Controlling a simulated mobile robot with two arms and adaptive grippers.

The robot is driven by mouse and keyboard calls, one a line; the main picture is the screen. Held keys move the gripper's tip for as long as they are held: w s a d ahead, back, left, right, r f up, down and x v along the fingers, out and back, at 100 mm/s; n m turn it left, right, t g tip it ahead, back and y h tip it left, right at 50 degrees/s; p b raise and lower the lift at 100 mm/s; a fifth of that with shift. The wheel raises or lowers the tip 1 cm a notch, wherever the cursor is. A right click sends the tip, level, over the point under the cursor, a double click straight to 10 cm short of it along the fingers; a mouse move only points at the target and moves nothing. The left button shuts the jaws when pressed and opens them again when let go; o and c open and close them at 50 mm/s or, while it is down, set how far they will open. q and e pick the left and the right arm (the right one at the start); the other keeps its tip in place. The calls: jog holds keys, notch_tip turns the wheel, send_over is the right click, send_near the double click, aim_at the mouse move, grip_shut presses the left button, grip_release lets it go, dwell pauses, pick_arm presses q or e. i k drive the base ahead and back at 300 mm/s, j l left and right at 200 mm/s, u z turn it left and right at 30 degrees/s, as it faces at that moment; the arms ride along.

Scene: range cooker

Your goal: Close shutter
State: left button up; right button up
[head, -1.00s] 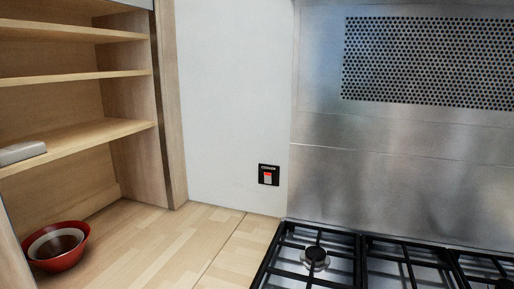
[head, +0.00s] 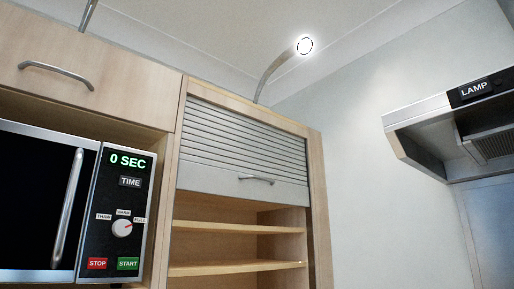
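The shutter (head: 240,148) is a grey slatted roller panel in the upper part of a wooden cabinet. It is partly down and covers only the top of the opening. A metal bar handle (head: 257,179) sits on its smooth bottom panel. Below it the cabinet is open and shows wooden shelves (head: 236,268). The lower part of the cabinet is out of the picture. Neither of my grippers shows in the head view.
A microwave (head: 70,205) with a dial and a "0 SEC" display stands left of the cabinet. A cupboard door (head: 90,75) with a handle is above it. A lit curved lamp (head: 268,72) rises above the cabinet. An extractor hood (head: 450,125) hangs at the right.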

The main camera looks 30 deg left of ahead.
aim_at(195, 175)
jog(key=u, duration=0.85)
